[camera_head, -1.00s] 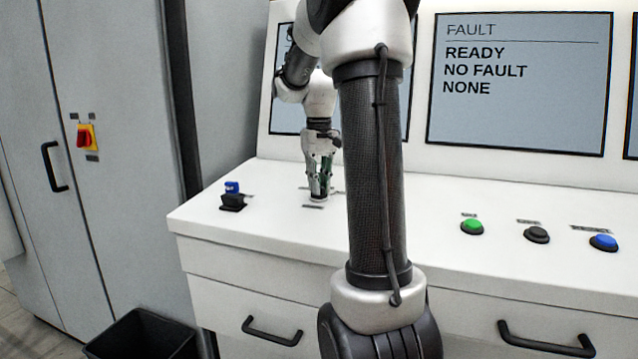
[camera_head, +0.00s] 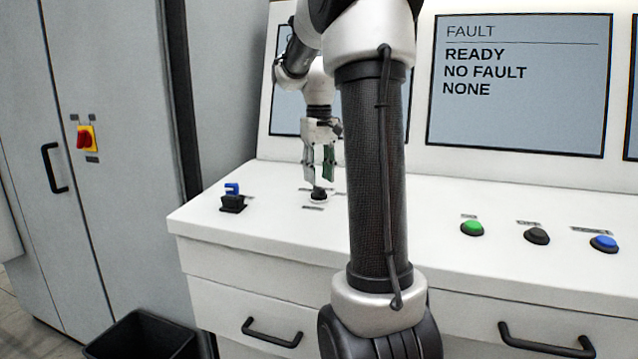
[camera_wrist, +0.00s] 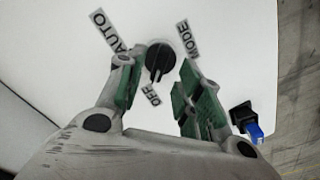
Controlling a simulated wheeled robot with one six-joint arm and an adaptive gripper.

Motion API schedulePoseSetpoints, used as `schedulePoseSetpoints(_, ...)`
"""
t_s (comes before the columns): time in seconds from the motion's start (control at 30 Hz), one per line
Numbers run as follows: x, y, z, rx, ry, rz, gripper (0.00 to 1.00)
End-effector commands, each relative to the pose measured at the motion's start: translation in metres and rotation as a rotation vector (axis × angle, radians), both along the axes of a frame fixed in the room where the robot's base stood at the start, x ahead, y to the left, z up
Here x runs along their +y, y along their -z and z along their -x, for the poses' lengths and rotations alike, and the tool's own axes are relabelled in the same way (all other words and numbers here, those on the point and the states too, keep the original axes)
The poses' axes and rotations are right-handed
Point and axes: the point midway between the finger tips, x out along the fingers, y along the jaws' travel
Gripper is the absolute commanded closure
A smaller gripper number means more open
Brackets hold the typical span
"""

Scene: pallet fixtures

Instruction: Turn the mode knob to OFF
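The mode knob (camera_head: 318,194) is a black round knob on the white console, just below my gripper (camera_head: 318,180). In the wrist view the knob (camera_wrist: 160,58) has a raised ridge lying roughly along the line to the OFF label (camera_wrist: 153,96), and its narrow end faces that label. The AUTO label (camera_wrist: 104,29) is to the upper left and the MODE label (camera_wrist: 188,38) to the upper right. My gripper also shows in the wrist view (camera_wrist: 157,88), its green-padded fingers apart with nothing between them. It is open and clear above the knob.
A black base with a blue piece (camera_head: 232,200) stands left of the knob; it also shows in the wrist view (camera_wrist: 246,121). Green (camera_head: 472,227), black (camera_head: 537,235) and blue (camera_head: 604,242) buttons sit at the right. The screen (camera_head: 520,110) reads READY, NO FAULT.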

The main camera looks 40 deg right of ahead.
Motion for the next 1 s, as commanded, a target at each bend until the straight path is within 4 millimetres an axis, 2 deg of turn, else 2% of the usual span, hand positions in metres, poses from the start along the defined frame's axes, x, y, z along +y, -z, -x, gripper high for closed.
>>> schedulePoseSetpoints(0.03, 0.0, -0.012, -0.001, -0.005, 0.0, 0.002, 0.64)
schedulePoseSetpoints(0.2, 0.0, -0.051, -0.001, -0.005, 0.0, 0.002, 0.64)
schedulePoseSetpoints(0.4, 0.0, -0.08, -0.001, -0.002, 0.0, 0.0, 0.64)
schedulePoseSetpoints(0.57, 0.0, -0.088, 0.0, 0.0, 0.0, 0.0, 0.64)
schedulePoseSetpoints(1.0, 0.0, -0.088, 0.0, 0.0, 0.0, 0.0, 0.64)
